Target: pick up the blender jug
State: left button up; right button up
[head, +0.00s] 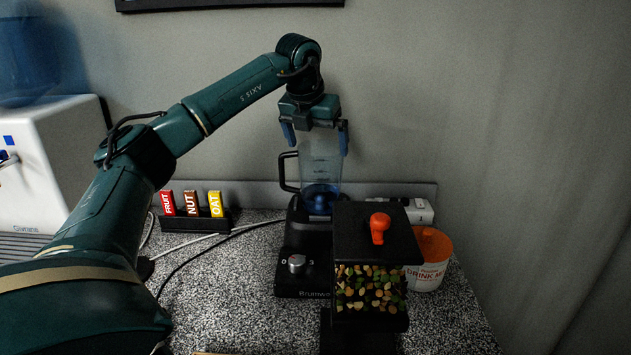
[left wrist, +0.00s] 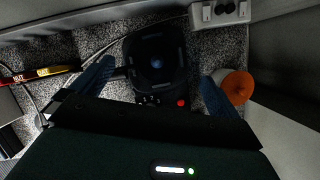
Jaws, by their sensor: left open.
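The blender jug (head: 322,165) is clear with a blue bottom and a dark handle on its left. It stands upright on the black blender base (head: 293,265). My left gripper (head: 316,138) is open above it and points down, its two blue fingers spread to either side of the jug's top. In the left wrist view the jug (left wrist: 157,62) shows from above as a dark rounded square between the open fingers (left wrist: 155,84). I cannot tell whether either finger touches it. The front lower part of the base is partly hidden by a dispenser. My right gripper is not in view.
A black dispenser (head: 366,245) with an orange knob stands close in front, right of the base. A drink mix tub (head: 428,275) with an orange lid stands beside it. A bar rack (head: 195,222), cables and a white water cooler (head: 45,150) are at left. A power strip (left wrist: 219,13) lies behind.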

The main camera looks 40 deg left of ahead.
aim_at(311, 178)
pick_arm(q)
jog(key=x, duration=0.5)
jog(key=shift+d+f+p, duration=0.15)
jog(key=shift+d+p, duration=0.05)
jog(key=shift+p, duration=0.2)
